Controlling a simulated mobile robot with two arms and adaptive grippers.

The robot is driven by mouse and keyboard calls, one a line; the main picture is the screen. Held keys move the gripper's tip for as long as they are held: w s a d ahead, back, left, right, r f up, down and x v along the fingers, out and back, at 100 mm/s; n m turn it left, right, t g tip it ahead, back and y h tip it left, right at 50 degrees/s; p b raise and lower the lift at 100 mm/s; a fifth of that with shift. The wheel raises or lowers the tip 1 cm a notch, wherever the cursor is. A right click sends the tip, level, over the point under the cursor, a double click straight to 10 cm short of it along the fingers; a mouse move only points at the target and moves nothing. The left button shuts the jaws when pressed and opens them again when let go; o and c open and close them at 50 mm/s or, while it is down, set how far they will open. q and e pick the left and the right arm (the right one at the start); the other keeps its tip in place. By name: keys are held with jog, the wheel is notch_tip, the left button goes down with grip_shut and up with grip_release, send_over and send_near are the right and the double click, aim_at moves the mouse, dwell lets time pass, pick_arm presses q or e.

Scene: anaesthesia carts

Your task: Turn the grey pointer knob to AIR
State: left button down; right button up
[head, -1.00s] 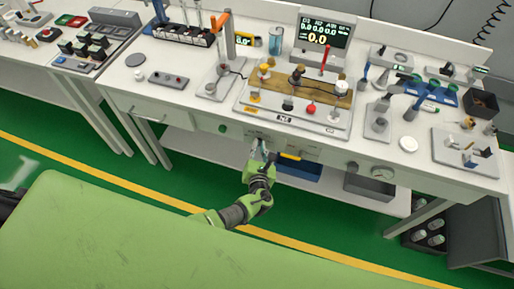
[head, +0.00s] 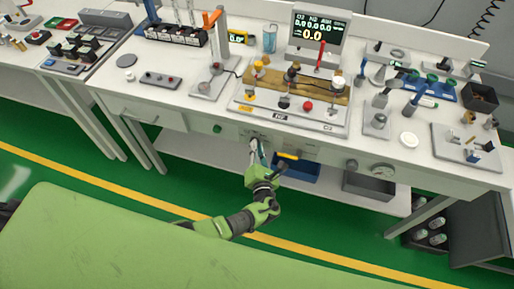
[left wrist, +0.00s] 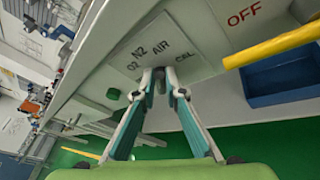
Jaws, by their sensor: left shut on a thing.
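The grey pointer knob (left wrist: 160,75) is on the front panel of the bench, largely hidden between my fingertips. A label plate (left wrist: 148,45) around it reads O2, N2, AIR and CAL, with AIR just above the fingertips in the left wrist view. Which mark the pointer faces cannot be told for sure. My left gripper (left wrist: 160,88) is shut on the knob from the front. In the head view the left gripper (head: 257,148) reaches up to the panel below the worktop. My right gripper is not in view.
A yellow lever (left wrist: 270,46) sticks out right of the plate, near the OFF label. A green button (head: 217,129) is to the left. A blue bin (head: 297,171) is below right. The worktop above is crowded.

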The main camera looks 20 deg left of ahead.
pick_arm(q)
jog(key=shift+w+r, duration=0.15)
jog(key=shift+r, duration=0.05)
jog(key=c, duration=2.1)
grip_release()
jog(key=shift+f, duration=0.15)
jog(key=v, duration=1.2)
